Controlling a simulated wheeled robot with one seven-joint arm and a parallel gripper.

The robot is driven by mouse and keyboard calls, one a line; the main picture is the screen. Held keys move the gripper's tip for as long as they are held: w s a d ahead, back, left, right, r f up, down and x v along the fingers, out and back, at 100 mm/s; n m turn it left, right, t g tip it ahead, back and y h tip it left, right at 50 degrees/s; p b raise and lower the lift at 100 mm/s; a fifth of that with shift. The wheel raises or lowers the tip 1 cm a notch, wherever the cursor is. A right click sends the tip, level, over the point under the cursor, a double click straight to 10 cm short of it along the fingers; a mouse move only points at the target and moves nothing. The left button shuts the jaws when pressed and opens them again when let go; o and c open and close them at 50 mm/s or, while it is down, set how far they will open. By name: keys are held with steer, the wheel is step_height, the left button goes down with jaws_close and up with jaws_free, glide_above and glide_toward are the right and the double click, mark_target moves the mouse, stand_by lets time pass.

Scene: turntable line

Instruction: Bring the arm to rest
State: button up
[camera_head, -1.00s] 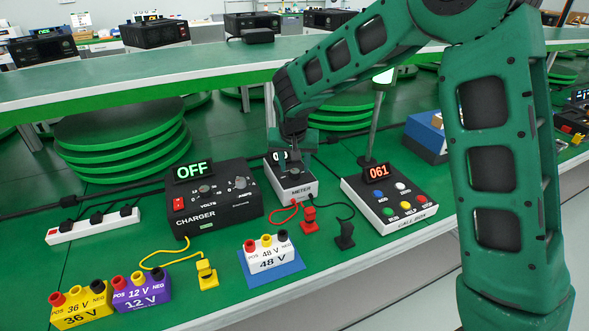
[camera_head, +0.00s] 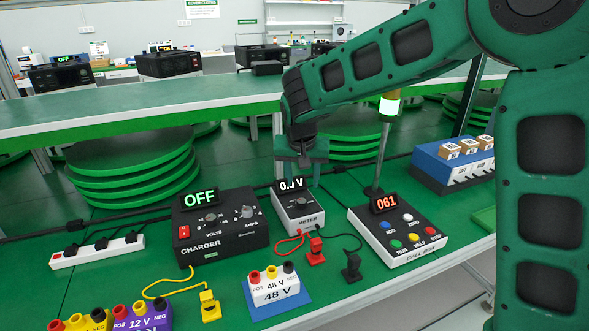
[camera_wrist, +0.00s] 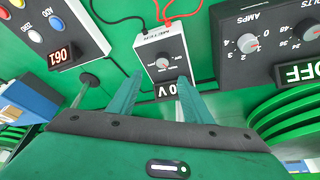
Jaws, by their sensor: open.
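My gripper (camera_head: 304,170) is open and empty, hanging just above and behind the meter (camera_head: 298,214). The meter is a white-sided box with a dark top, a knob and a display that seems to read 0.0 V, partly covered by my gripper. In the wrist view my gripper's two green fingers (camera_wrist: 156,92) are spread apart, with the meter (camera_wrist: 163,58) beyond their tips. Nothing is between the fingers. My arm reaches in from the right.
The charger (camera_head: 217,228) showing OFF stands left of the meter, the call box (camera_head: 398,240) showing 061 to the right, with a lamp post (camera_head: 383,150) behind it. Red (camera_head: 315,252) and black (camera_head: 351,268) plugs lie in front. Battery blocks (camera_head: 273,287) line the front edge.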

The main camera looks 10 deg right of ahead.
steer(key=s+d+r+m+g, duration=0.1)
steer(key=s+d, duration=0.4)
steer(key=d, duration=0.3)
steer(key=s+d+r+h, duration=0.1)
steer(key=s+d, duration=0.4)
steer(key=d, duration=0.3)
steer(key=s+d+r+m+g, duration=0.1)
steer(key=s+d, duration=0.4)
steer(key=d, duration=0.3)
steer(key=s+d+f+m+g+y, duration=0.1)
steer(key=s+d, duration=0.2)
steer(key=s, duration=0.9)
steer(key=s+d+f+m+g+y, duration=0.1)
steer(key=s+d, duration=0.3)
steer(key=s, duration=0.9)
steer(key=shift+f, duration=0.45)
steer(key=shift+w+d, duration=0.1)
steer(key=shift+w+f, duration=0.25)
steer(key=shift+w, duration=0.35)
